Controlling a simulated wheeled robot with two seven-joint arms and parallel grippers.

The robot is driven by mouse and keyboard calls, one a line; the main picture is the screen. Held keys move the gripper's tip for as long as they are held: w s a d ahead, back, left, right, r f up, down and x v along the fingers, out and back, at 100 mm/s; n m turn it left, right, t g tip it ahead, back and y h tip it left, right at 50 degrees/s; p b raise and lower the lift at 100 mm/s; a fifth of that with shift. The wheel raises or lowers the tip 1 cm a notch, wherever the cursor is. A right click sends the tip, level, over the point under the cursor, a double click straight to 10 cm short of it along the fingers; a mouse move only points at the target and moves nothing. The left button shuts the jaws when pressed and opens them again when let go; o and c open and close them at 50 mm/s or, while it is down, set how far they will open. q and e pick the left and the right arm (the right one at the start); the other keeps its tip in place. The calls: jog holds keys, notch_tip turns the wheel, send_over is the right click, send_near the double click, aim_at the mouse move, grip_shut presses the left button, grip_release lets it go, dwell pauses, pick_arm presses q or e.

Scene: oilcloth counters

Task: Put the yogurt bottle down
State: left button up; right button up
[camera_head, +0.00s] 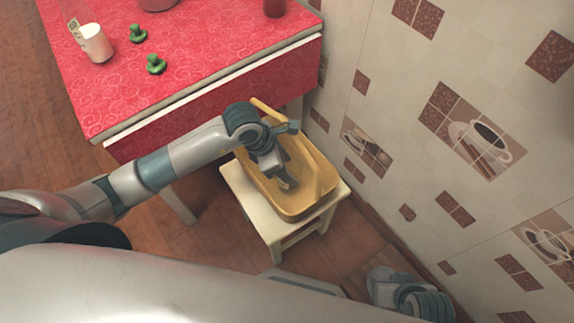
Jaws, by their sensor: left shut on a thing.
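My left gripper (287,182) points down into a yellow basin (318,176) that stands on a small cream stool (232,176). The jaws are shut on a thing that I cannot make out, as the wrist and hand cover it. A pale container (97,43) with a clear, labelled upper part is at the left of the red-covered counter (205,50). I cannot tell whether it is a yogurt bottle. Part of my right arm shows at the bottom right, but its fingertips are not visible.
Two small green things (155,64) and a dark red container (274,8) are on the counter. A pink-red item (158,4) is cut off at the top. The tiled wall (400,120) closes off the right. Wooden floor (60,150) shows at the left.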

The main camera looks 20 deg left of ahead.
pick_arm(q)
jog(key=shift+f, duration=0.15)
jog(key=o, duration=1.3)
jog(key=v, duration=1.2)
